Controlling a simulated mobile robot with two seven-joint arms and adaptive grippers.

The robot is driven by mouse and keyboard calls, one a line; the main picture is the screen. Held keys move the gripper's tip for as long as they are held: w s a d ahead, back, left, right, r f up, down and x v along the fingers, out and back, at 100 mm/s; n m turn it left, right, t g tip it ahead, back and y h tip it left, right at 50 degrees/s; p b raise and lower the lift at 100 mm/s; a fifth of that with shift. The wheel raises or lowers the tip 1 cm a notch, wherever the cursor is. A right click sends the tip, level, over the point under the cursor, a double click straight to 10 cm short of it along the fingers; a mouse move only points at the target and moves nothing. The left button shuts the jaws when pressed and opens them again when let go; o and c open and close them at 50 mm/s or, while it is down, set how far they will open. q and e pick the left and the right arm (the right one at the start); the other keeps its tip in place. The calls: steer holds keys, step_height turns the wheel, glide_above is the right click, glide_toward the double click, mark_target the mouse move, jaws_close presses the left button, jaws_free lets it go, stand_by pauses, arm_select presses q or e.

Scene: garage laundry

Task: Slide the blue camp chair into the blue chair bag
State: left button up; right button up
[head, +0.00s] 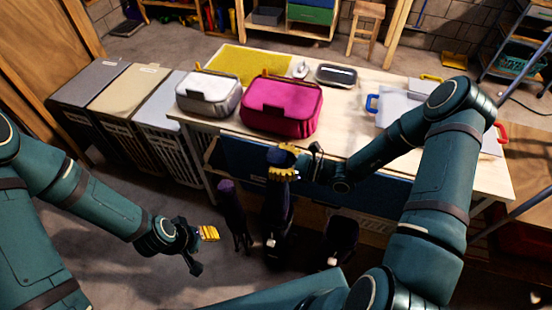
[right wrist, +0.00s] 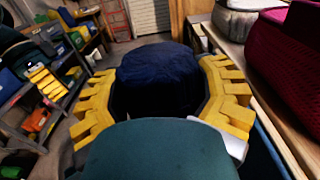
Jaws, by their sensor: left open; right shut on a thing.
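My right gripper (head: 284,171) is shut on a dark blue upright bundle, which looks like the blue camp chair (head: 279,157). Its navy fabric also fills the space between the yellow fingers in the right wrist view (right wrist: 158,72). Directly below the gripper stands a dark, narrow upright bag with a small pale label, apparently the blue chair bag (head: 276,235). The chair's lower part lines up with this bag; I cannot tell how far it sits inside, as the shapes merge in shadow. My left gripper (head: 205,248) is open and empty, low at the left of the bag.
A purple folded chair (head: 232,212) stands left of the bag, and another dark bag (head: 341,238) stands right. Behind is a wooden table (head: 345,105) with a magenta case (head: 281,107) and a grey-white case (head: 208,92). Hampers (head: 120,105) stand left. Floor at lower left is clear.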

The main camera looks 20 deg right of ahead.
steer(key=shift+f+b, duration=2.15)
steer(key=shift+f, duration=0.65)
arm_select(q)
step_height(320, 180, down, 17)
steer(key=s+b, duration=0.1)
steer(key=b, duration=1.1)
steer(key=shift+d, duration=0.2)
arm_select(e)
step_height(320, 180, down, 16)
steer(key=shift+f, duration=0.1)
arm_select(q)
steer(key=shift+f, duration=0.1)
arm_select(e)
steer(key=shift+f, duration=0.15)
steer(key=shift+f, duration=0.15)
steer(key=o, duration=1.3)
steer(key=shift+o, duration=0.2)
steer(key=v, duration=1.2)
